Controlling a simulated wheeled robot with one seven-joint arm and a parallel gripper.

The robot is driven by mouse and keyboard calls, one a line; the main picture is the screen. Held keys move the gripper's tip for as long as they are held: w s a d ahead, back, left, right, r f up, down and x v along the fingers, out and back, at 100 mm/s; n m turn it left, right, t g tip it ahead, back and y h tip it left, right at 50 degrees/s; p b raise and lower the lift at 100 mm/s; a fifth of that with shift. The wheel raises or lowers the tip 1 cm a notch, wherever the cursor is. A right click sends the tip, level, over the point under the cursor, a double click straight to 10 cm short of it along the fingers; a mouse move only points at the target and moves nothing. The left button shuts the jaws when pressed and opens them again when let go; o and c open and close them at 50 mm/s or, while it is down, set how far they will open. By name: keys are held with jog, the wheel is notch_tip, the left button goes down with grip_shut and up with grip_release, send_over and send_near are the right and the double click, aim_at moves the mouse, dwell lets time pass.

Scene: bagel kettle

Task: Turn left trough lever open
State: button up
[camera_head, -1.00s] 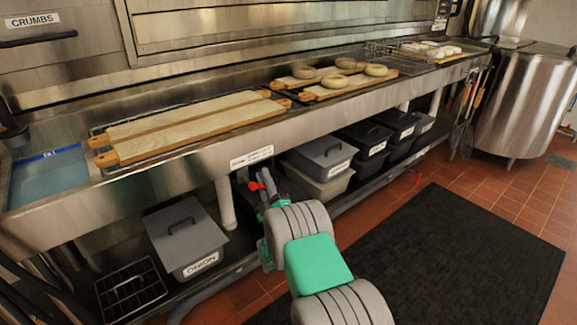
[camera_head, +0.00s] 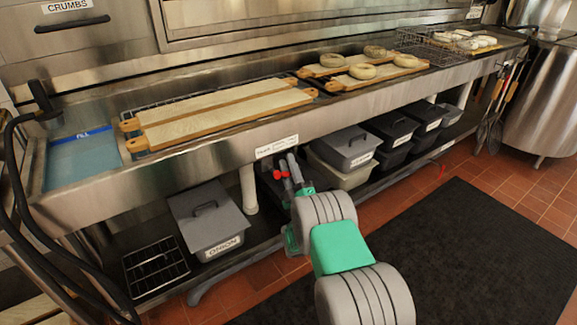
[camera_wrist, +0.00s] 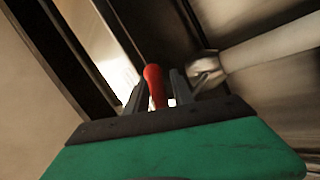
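A red lever handle (camera_wrist: 154,84) shows in the wrist view, standing between the two dark fingers of my gripper (camera_wrist: 156,95). Slim gaps show beside the handle, so the fingers look open around it, not closed on it. In the head view the red of the lever (camera_head: 281,174) shows at my gripper (camera_head: 291,170), below the front of the steel trough (camera_head: 215,145). The lever's base and valve are hidden or too small to make out.
A white pipe leg (camera_head: 249,190) stands left of my gripper. An onion bin (camera_head: 207,220) and rack (camera_head: 155,268) sit on the lower shelf, with grey bins (camera_head: 345,148) to the right. Boards and bagels lie on the trough. A black mat (camera_head: 450,250) covers open floor.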

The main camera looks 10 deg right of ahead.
jog(key=shift+o, duration=0.7)
jog(key=shift+s, duration=0.1)
jog(key=v, duration=0.7)
jog(key=shift+s+f+b, duration=0.2)
jog(key=shift+s+b, duration=0.05)
jog(key=shift+b, duration=0.15)
jog(key=shift+d, duration=0.1)
jog(key=shift+c, duration=0.4)
